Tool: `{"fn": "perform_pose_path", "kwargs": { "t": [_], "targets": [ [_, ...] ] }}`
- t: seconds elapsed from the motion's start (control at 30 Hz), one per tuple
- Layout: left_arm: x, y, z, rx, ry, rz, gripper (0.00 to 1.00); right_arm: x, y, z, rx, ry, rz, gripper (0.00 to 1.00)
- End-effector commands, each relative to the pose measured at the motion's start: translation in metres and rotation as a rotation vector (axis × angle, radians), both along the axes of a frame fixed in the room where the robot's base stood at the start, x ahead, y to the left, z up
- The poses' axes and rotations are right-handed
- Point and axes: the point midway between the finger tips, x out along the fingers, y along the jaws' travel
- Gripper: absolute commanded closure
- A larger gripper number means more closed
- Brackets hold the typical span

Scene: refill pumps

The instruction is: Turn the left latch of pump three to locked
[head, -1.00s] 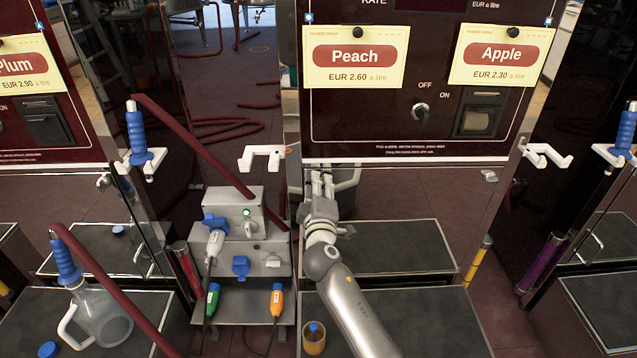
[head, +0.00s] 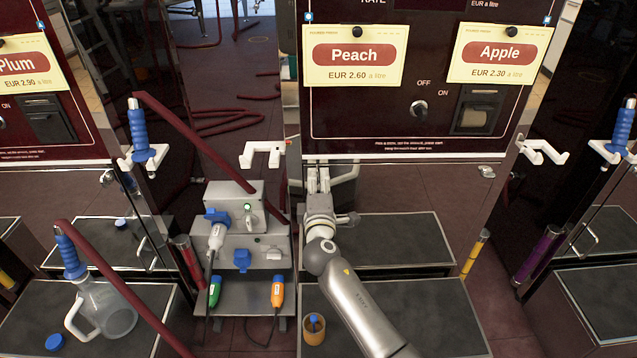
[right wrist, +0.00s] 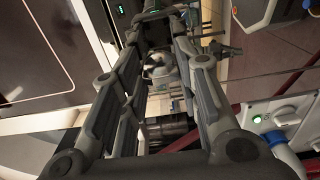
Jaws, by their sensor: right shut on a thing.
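The pump with the Peach (head: 355,55) and Apple (head: 498,53) cards stands in front of me in the head view. My right gripper (head: 318,173) is at the lower left edge of its dark red panel, where the left latch is. It is shut on that latch, which the fingers hide in the head view. In the right wrist view, my gripper's long fingers reach away from the camera, with a small silvery round part (right wrist: 157,68) between them. I cannot tell how far the latch is turned. The right latch (head: 487,171) shows at the panel's lower right. My left gripper is out of view.
A white hook (head: 262,154) sticks out just left of my gripper. Below it stands a grey socket box (head: 236,205) with a green light and plugs.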

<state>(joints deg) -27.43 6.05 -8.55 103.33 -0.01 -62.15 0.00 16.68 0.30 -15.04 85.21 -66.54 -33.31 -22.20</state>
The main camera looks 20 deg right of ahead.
Motion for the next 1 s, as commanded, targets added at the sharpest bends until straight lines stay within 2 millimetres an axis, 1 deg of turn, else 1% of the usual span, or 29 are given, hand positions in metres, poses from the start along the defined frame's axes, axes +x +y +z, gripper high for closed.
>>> {"fn": "perform_pose_path", "kwargs": {
  "t": [0.13,0.17,0.3,0.33,0.6,0.73,0.87,1.0],
  "targets": [
    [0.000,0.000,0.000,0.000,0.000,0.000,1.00,0.000,0.000,0.000,-0.001,0.000,0.001,0.94],
    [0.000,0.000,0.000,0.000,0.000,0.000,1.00,0.000,0.000,0.000,-0.001,0.000,0.001,0.68],
    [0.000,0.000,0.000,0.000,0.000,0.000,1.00,0.000,0.000,0.000,0.000,0.000,0.001,0.49],
    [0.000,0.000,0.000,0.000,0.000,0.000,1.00,0.000,0.000,0.000,0.000,0.000,0.001,0.48],
    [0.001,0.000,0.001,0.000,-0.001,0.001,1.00,0.000,0.000,0.000,0.001,0.000,0.000,0.48],
    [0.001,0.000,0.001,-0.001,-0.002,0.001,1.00,-0.005,0.002,-0.001,0.002,-0.001,0.001,0.48],
    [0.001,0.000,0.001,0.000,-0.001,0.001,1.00,-0.020,0.006,-0.001,0.002,0.001,0.001,0.48],
    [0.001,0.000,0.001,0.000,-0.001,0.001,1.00,-0.045,0.013,-0.001,0.004,0.002,0.002,0.48]
  ]
}}
